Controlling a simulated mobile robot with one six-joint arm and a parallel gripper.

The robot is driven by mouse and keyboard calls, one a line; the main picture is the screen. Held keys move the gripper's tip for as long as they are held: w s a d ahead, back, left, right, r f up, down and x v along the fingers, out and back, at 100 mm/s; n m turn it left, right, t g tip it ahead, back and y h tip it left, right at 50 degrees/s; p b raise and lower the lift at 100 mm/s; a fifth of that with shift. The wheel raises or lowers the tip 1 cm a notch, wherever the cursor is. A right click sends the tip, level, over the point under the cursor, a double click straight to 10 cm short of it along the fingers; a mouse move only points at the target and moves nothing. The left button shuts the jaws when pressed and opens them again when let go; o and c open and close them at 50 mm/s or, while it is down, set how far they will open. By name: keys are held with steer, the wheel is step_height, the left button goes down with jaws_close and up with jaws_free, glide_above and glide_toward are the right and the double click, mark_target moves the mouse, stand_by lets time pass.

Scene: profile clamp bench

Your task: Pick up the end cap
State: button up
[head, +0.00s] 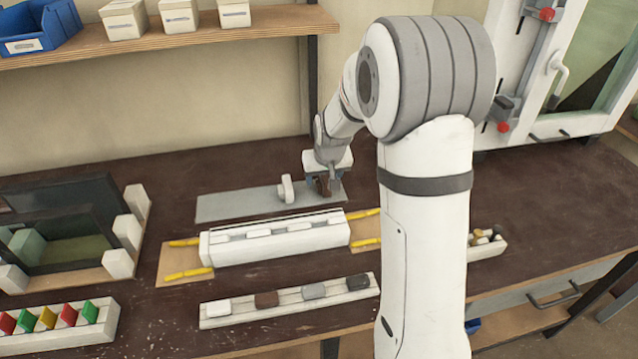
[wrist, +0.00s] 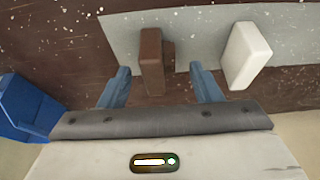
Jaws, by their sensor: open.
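A brown end cap (wrist: 151,62) stands on a grey mat (wrist: 205,25) in the wrist view. My gripper (wrist: 159,74) is open, with its blue fingers on either side of the brown cap. Gaps show between the cap and both fingers. A white end cap (wrist: 246,55) stands on the mat to the right, outside the fingers. In the head view, the white cap (head: 286,188) is left of my gripper (head: 323,184). The brown cap is mostly hidden by my gripper there.
A white profile (head: 275,240) lies in front of the mat with yellow strips at its ends. A front rail (head: 262,312) holds several coloured pieces. A dark frame (head: 60,225) with white blocks stands left. A blue bin (wrist: 25,108) shows in the wrist view.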

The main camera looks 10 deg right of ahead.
steer(key=shift+x, duration=1.15)
steer(key=c, duration=1.1)
